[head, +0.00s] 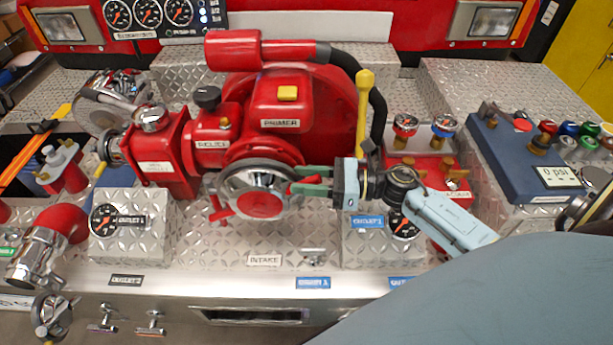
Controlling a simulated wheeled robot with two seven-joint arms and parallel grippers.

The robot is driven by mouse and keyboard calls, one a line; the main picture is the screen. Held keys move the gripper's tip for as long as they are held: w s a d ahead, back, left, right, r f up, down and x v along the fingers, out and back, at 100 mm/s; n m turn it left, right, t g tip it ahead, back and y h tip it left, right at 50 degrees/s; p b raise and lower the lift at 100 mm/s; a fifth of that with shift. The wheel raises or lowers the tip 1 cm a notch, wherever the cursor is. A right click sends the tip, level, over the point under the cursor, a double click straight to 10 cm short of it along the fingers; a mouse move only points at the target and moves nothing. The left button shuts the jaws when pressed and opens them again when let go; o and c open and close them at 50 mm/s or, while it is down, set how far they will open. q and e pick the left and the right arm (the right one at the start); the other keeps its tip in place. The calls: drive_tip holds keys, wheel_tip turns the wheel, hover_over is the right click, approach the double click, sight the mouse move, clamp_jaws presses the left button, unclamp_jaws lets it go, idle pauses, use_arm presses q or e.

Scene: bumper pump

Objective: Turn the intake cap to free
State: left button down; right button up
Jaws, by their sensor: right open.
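The intake cap (260,204) is a round chrome cap with a red centre, on the front of the red pump (245,120). Red lugs stick out from its rim, with one clear at the lower left (221,214). My right gripper (299,180) reaches in from the right with its green fingers apart. The fingertips are at the right rim of the cap, seemingly around a red lug there. The fingers partly hide that lug, and I cannot tell whether they touch it. My left gripper is not in view.
A yellow-handled lever (363,105) stands close behind my right gripper. Gauge boxes flank the cap, with the left gauge (104,221) and right gauge (402,225). A red elbow pipe (62,226) is at left. The diamond plate (215,253) below the cap is mostly clear.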

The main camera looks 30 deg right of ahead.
drive_tip(key=shift+c, duration=0.2)
clamp_jaws()
drive_tip(key=shift+w, duration=0.1)
